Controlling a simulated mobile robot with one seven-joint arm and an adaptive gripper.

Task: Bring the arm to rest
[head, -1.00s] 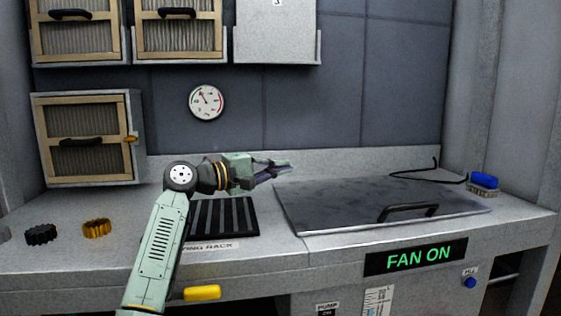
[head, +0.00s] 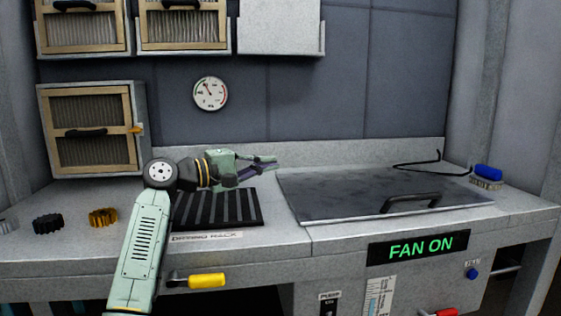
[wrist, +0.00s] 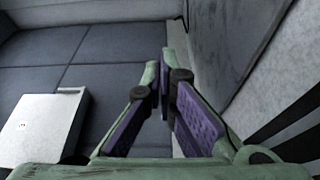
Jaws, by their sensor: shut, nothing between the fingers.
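My gripper (head: 262,165) is in the head view, held above the counter over the back of the black slatted drying rack (head: 215,209). It points right, toward the flat grey lid (head: 345,188), and touches nothing that I can see. In the wrist view the two purple-padded fingers (wrist: 166,100) come together at their tips, with nothing between them. My arm is bent, rising from the bottom of the head view and turning right at the elbow.
The lid has a black handle (head: 411,203). A blue brush (head: 487,177) is at the right. A black gear (head: 48,223) and a gold gear (head: 103,217) lie at the left. Framed filters (head: 90,132) hang on the wall. A yellow handle (head: 207,281) sticks out in front.

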